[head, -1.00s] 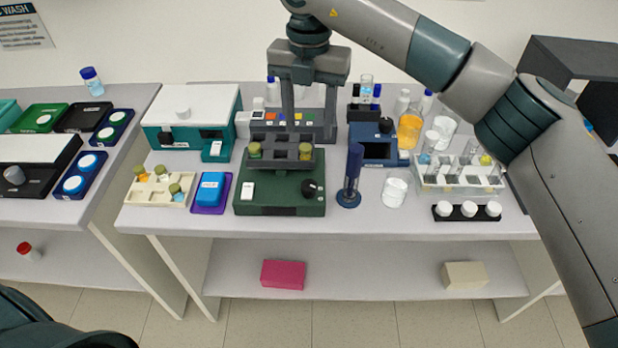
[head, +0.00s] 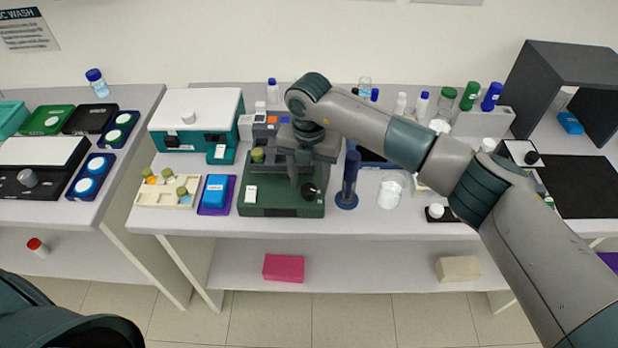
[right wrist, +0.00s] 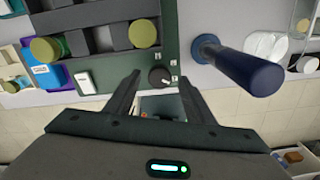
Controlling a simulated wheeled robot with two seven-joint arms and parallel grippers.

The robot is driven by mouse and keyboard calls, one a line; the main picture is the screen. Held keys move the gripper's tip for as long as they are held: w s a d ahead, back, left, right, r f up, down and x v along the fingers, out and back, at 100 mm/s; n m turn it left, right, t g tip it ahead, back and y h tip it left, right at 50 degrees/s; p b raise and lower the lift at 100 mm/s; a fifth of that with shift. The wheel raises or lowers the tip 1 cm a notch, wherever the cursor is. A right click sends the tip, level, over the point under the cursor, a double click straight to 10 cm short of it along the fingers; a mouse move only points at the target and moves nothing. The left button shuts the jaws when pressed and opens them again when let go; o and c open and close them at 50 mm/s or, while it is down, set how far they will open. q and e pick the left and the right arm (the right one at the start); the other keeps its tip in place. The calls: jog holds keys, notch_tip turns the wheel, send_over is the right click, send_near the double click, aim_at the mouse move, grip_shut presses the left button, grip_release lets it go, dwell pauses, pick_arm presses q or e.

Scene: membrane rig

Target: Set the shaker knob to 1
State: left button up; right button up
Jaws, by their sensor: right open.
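The dark green shaker (head: 280,209) stands near the table's front edge. Its black knob (head: 309,191) is at the right of its top. In the right wrist view the knob (right wrist: 159,77) has a light pointer mark and small white labels beside it. The labels are too small to read, so I cannot tell the setting. My right gripper (head: 305,174) is open and empty above the knob. In the right wrist view the knob lies between and just beyond the fingertips (right wrist: 160,86). I cannot tell whether they touch it. My left gripper is out of view.
A dark blue upright post (head: 349,181) stands close to the right of the shaker. A white switch (head: 251,194) is on the shaker's left. A blue box on a purple tray (head: 231,207) and a cream rack (head: 147,196) stand further left.

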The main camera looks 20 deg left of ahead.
jog(key=shift+f, duration=0.7)
